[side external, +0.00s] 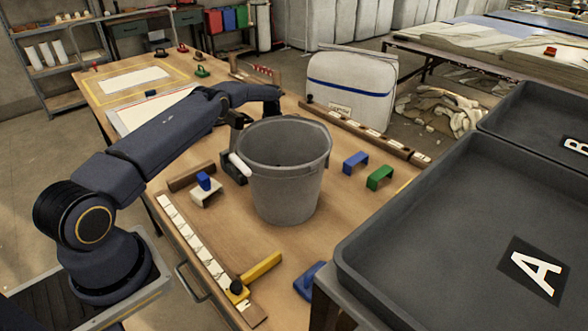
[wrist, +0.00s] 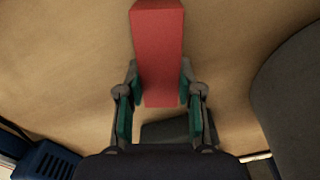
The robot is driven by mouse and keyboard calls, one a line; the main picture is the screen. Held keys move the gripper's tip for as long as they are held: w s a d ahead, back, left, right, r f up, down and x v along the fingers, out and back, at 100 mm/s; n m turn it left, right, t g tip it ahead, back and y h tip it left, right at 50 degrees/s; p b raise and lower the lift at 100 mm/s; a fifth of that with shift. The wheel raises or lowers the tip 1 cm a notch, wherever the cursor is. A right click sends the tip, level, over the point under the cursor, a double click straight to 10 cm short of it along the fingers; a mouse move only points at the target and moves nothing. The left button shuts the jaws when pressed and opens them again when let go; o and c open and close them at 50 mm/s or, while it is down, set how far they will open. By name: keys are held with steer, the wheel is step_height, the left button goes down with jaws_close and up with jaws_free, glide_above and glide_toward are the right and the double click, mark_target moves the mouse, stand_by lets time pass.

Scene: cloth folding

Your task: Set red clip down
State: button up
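The red clip (wrist: 159,50) is a long red block in the wrist view. It sits between the two fingertips of my gripper (wrist: 160,84), whose green-padded fingers close against its sides. Wooden tabletop shows around it; I cannot tell whether the clip touches the table. In the side view my arm reaches over the table behind the grey bucket (side external: 285,185), and the held clip is hidden there. The bucket's dark curved side also shows at the right of the wrist view (wrist: 292,95).
Blue (side external: 356,162) and green (side external: 380,177) clips stand right of the bucket. A white clip (side external: 206,193) with a blue piece is left of it. Tray A (side external: 385,215) borders the table at right. Bare wood lies before the bucket.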

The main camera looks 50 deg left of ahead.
steer(key=o, duration=0.4)
steer(key=shift+o, duration=0.2)
step_height(320, 180, up, 12)
steer(key=s+d+r+m+t, duration=0.1)
steer(key=s+d+r+m, duration=0.1)
steer(key=d+r+m, duration=0.35)
steer(key=s+d+r+m, duration=0.2)
steer(key=s+d+r, duration=0.1)
steer(key=r, duration=0.5)
steer(key=s+d+r+m+t, duration=0.1)
steer(key=s+d+r+m, duration=0.1)
steer(key=d+r+m, duration=0.35)
steer(key=s+d+r+m+t, duration=0.1)
steer(key=s+d+r+m, duration=0.3)
steer(key=s+r, duration=0.25)
steer(key=s+d+f+m+t, duration=0.1)
steer(key=s+d+m, duration=0.1)
steer(key=s+m, duration=0.2)
steer(key=s+d+f+m, duration=0.2)
steer(key=s+m, duration=0.3)
steer(key=s, duration=0.5)
steer(key=s+d+f+m+t, duration=0.1)
steer(key=s+d+m, duration=0.2)
steer(key=s+m, duration=0.2)
steer(key=s, duration=0.2)
steer(key=shift+s+d+f+t, duration=0.3)
steer(key=shift+f, duration=0.05)
